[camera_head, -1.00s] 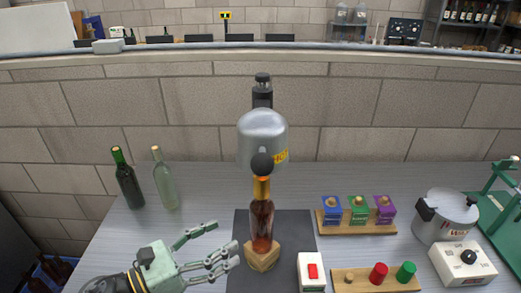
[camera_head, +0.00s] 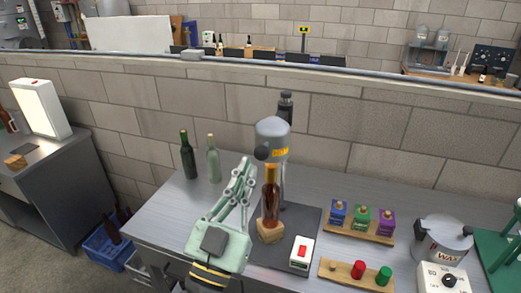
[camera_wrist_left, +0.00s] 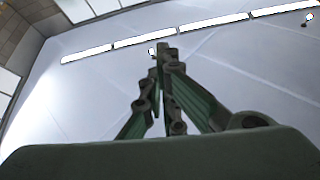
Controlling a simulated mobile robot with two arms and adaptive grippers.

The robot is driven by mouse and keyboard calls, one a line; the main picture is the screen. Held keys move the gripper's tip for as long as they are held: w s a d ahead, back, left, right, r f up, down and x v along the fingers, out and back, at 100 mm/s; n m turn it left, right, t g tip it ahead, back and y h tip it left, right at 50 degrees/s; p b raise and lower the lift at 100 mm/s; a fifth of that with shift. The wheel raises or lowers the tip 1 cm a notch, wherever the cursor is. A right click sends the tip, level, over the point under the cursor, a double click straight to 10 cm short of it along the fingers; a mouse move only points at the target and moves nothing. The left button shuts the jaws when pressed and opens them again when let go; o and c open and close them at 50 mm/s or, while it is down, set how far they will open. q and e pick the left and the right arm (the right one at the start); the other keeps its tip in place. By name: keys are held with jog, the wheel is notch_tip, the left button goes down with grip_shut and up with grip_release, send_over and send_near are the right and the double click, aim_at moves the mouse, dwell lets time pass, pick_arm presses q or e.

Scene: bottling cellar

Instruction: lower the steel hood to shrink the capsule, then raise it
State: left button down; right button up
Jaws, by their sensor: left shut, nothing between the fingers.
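The steel hood (camera_head: 272,131) is a rounded grey bell with a yellow label and a black ball knob (camera_head: 262,153). It hangs on a post above the amber bottle (camera_head: 270,205). The bottle stands upright on a wooden block (camera_head: 270,235); its neck carries an orange-gold capsule (camera_head: 270,178), with the top close under the hood. My left gripper (camera_head: 247,163) is shut and empty, its fingers pointing up just left of the bottle and below the knob. In the left wrist view its fingertips (camera_wrist_left: 165,52) meet against the ceiling. My right gripper is not in view.
A white box with a red switch (camera_head: 302,252) stands right of the block. Racks with coloured blocks (camera_head: 345,231) and knobs (camera_head: 338,271), and a wax pot (camera_head: 443,240), are farther right. A dark green bottle (camera_head: 188,158) and a clear one (camera_head: 214,163) stand left.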

aim_at(261, 147)
pick_arm(q)
jog(key=a+p+x, duration=0.1)
jog(key=p+x, duration=0.4)
jog(key=x, duration=0.6)
jog(key=f, duration=0.4)
jog(key=shift+w+a+f, duration=0.15)
jog(key=shift+w+f, duration=0.15)
jog(key=shift+f, duration=0.05)
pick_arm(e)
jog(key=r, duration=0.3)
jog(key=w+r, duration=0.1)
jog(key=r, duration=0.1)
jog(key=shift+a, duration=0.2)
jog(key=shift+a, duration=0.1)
